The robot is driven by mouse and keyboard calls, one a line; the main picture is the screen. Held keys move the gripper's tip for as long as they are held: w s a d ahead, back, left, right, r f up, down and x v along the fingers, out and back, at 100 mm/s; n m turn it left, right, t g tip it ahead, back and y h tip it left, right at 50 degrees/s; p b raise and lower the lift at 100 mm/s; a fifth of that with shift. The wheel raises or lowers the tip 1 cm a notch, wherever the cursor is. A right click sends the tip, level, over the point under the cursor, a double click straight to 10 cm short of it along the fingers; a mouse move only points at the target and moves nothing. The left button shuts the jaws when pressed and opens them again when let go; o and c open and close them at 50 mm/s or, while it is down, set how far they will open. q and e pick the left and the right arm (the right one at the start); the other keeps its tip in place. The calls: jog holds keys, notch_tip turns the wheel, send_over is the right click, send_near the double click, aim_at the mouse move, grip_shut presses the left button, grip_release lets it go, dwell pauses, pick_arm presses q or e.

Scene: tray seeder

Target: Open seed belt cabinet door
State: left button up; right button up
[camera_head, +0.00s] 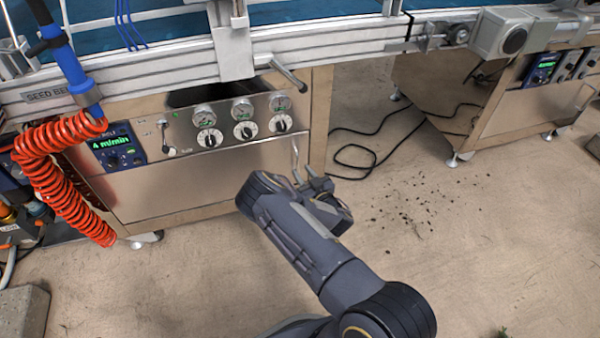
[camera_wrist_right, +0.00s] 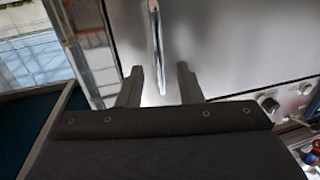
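The seed belt cabinet (camera_head: 190,205) stands at the left of the head view. Its door is a plain metal panel (camera_head: 220,180) below the controls and looks shut. A thin upright bar handle (camera_head: 295,155) is at the door's right side. My right gripper (camera_head: 308,181) is in front of that side, close to the handle. In the right wrist view, the gripper (camera_wrist_right: 160,70) is open, and the handle (camera_wrist_right: 157,45) shows between its two fingers. I cannot tell whether either finger touches it. My left gripper is not in view.
Above the door are gauges and knobs (camera_head: 243,118) and a belt display (camera_head: 115,145). A projecting lever (camera_head: 287,75) sits above them. An orange coiled hose (camera_head: 60,180) hangs at the left. Black cables (camera_head: 365,155) lie on the floor at the right. The floor in front is mostly clear.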

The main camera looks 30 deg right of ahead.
jog(key=shift+w+b, duration=0.3)
jog(key=shift+w, duration=1.05)
grip_shut()
